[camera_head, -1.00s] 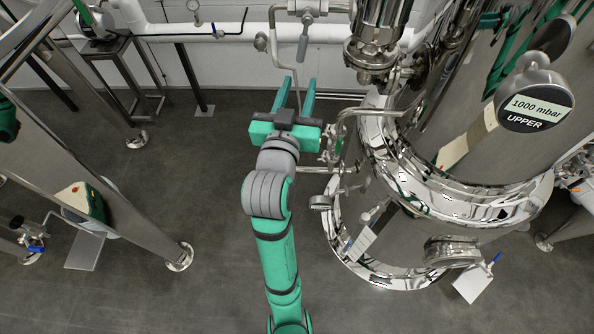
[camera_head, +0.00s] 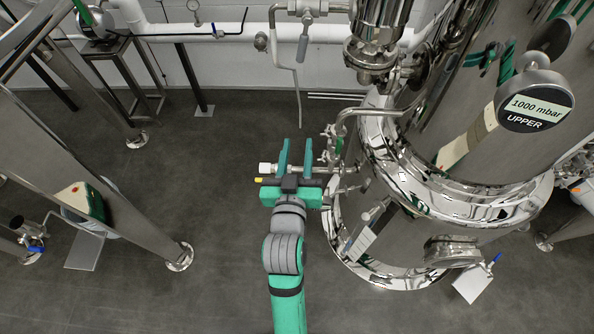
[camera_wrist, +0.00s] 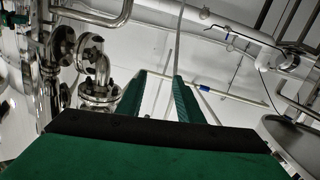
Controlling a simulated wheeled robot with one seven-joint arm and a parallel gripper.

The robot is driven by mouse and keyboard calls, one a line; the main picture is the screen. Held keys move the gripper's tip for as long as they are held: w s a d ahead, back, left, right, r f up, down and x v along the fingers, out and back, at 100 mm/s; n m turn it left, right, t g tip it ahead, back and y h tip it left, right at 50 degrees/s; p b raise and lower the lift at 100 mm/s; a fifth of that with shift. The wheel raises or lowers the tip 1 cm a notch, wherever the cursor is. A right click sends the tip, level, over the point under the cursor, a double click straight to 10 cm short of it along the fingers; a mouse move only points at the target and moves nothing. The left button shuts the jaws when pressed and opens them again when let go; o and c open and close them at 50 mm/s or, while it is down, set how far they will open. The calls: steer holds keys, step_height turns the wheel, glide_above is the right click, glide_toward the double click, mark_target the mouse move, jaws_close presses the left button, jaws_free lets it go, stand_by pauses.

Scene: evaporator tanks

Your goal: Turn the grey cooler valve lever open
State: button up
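A grey lever (camera_head: 304,42) hangs down from a valve (camera_head: 307,16) on the wall pipe at the top of the head view; I take it for the cooler valve lever but cannot be sure. My gripper (camera_head: 296,142) is well below it in the picture, beside the lower tank piping. Its two green fingers stand apart with nothing visible between them. They also show apart in the wrist view (camera_wrist: 160,76), with the wall behind them. I cannot make out the lever clearly in the wrist view.
The large steel tank (camera_head: 460,165) stands close on the right. A thin side pipe (camera_head: 350,168) runs from it past my fingers to a pale fitting (camera_head: 266,168). A steel frame leg (camera_head: 110,170) stands at left. The floor (camera_head: 215,150) between is clear.

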steer(key=shift+s+f, duration=1.9)
steer(key=shift+f, duration=0.25)
jaws_close()
steer(key=m+g+y, duration=0.1)
steer(key=m+y, duration=1)
steer(key=m, duration=0.3)
glide_toward(304, 40)
steer(key=s+d+f, duration=0.2)
steer(key=d+f, duration=0.2)
steer(key=d, duration=0.3)
steer(key=w+a+r, duration=0.1)
steer(key=w+a, duration=0.7)
steer(key=a, duration=0.1)
steer(key=shift+w+n, duration=0.25)
steer(key=shift+n, duration=0.05)
